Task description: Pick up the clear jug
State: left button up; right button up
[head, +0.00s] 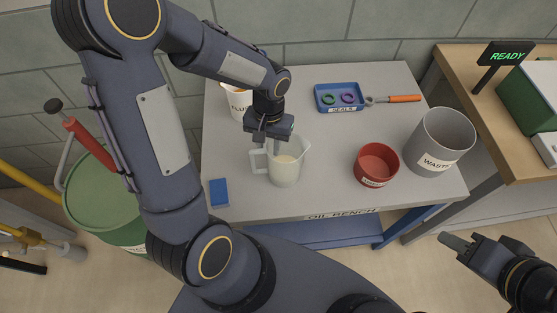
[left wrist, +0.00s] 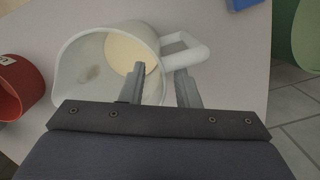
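The clear jug (head: 289,172) stands upright on the oil bench, with pale liquid inside and its handle towards the left. My left gripper (head: 268,146) is over the jug's handle side, pointing down. In the left wrist view the jug (left wrist: 85,75) shows its open mouth, and its handle (left wrist: 187,47) is at the upper right. The left gripper's fingers (left wrist: 161,72) are apart, one over the jug's mouth and one outside near the handle; the rim lies between them. Contact is not clear. My right gripper (head: 455,242) is at the lower right, away from the bench; its finger gap is unclear.
On the oil bench (head: 330,205) are a red container (head: 376,165), a grey waste bin (head: 440,140), a blue seals tray (head: 339,97), an orange-handled tool (head: 400,98), a white flush container (head: 238,102) and a blue block (head: 218,193). A green drum (head: 100,195) stands left.

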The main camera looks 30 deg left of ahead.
pick_arm(q)
jog(key=f, duration=0.3)
jog(key=shift+s+f, duration=0.15)
jog(key=shift+s, duration=0.1)
jog(key=shift+c, duration=0.3)
grip_shut()
